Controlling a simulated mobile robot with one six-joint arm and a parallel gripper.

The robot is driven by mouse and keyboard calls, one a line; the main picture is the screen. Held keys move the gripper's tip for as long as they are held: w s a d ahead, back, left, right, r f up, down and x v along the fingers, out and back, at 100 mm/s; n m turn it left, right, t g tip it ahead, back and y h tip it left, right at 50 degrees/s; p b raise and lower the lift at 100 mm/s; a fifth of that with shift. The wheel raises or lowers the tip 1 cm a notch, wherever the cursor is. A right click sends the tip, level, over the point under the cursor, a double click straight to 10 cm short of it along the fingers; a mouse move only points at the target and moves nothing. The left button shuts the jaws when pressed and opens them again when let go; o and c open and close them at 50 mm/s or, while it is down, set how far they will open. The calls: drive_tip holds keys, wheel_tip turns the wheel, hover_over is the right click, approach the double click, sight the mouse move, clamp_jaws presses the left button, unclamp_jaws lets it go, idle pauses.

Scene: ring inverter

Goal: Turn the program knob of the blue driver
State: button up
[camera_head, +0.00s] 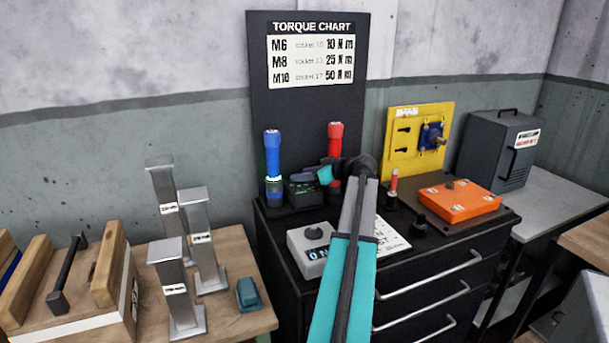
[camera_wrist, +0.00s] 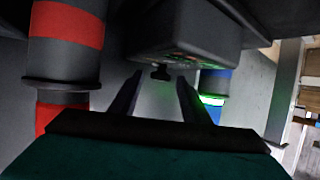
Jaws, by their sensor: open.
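The blue driver (camera_head: 272,152) stands upright at the back left of the black cabinet, with a lit green ring near its base; part of it shows in the wrist view (camera_wrist: 212,98). Beside it is a dark box (camera_head: 303,192) with small coloured marks, and in the wrist view the box (camera_wrist: 190,35) carries a small black knob (camera_wrist: 160,73). I cannot tell if this is the program knob. My gripper (camera_wrist: 160,84) is open, its two fingers either side of the line to the knob. Contact is not clear. In the head view my arm partly hides the gripper.
A red driver (camera_head: 335,138) stands close by, to the right of the box. A grey switch box (camera_head: 315,250) is in front. A yellow panel (camera_head: 418,142) and orange box (camera_head: 460,200) are to the right. The torque chart board (camera_head: 268,100) rises behind.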

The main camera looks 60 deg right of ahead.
drive_tip(key=c, duration=0.9)
drive_tip(key=shift+d, duration=0.25)
drive_tip(key=shift+c, duration=0.5)
drive_tip(key=shift+a, duration=0.25)
drive_tip(key=shift+a+m+h+b, duration=0.2)
drive_tip(key=shift+m+h+b, duration=0.15)
drive_tip(key=shift+m+h, duration=0.2)
drive_tip(key=shift+w+a+m+g+h, duration=0.15)
drive_tip(key=shift+m+g+h, duration=0.15)
drive_tip(key=shift+m+h, duration=0.45)
drive_tip(key=shift+s+a+m+g+h, duration=0.15)
drive_tip(key=shift+m+g+h, duration=0.25)
drive_tip(key=shift+h, duration=0.5)
drive_tip(key=shift+w+a+r+m+g+h+p, duration=0.1)
drive_tip(key=shift+w+m+g+h+p, duration=0.05)
drive_tip(key=shift+m+g+h+p, duration=0.55)
drive_tip(key=shift+w+a+r+m+g+h+p, duration=0.1)
drive_tip(key=shift+w+m+g+h+p, duration=0.1)
drive_tip(key=shift+m+h+p, duration=0.5)
drive_tip(key=shift+m, duration=0.5)
drive_tip(key=shift+d+f+m+g+h+p, duration=0.1)
drive_tip(key=shift+m+g+h+p, duration=0.3)
drive_tip(key=shift+g+h+p, duration=0.15)
